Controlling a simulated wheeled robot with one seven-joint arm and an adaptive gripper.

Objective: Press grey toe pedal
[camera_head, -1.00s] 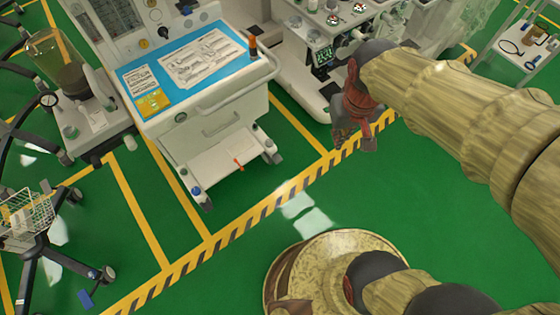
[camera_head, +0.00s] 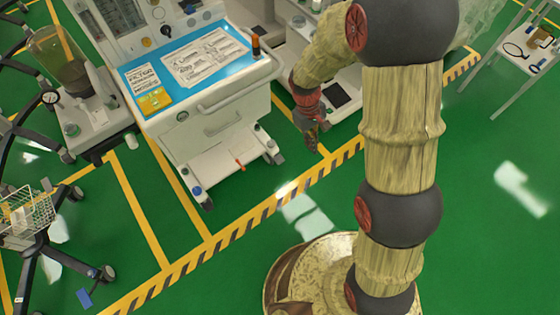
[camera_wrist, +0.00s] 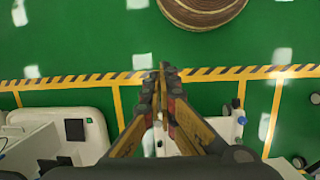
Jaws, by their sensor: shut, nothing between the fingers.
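A dark grey flat plate (camera_head: 338,95) lies on the low white base of the machine at the back; I cannot tell for sure that it is the toe pedal. In the wrist view a dark square plate (camera_wrist: 75,130) shows on a white base at the lower left. A small orange-red lever (camera_head: 240,165) sticks out at the front of the blue-topped cart's low shelf. My gripper (camera_head: 313,147) is shut and empty, above the floor between the cart and that base. Its fingertips (camera_wrist: 161,70) meet in the wrist view, apart from both.
The blue-topped white cart (camera_head: 222,120) stands left of my gripper on casters. A striped yellow-black floor line (camera_head: 250,217) runs in front of it. A wheeled stand with a wire basket (camera_head: 28,213) is at the left, a small table (camera_head: 530,40) at the far right. Green floor is clear at the right.

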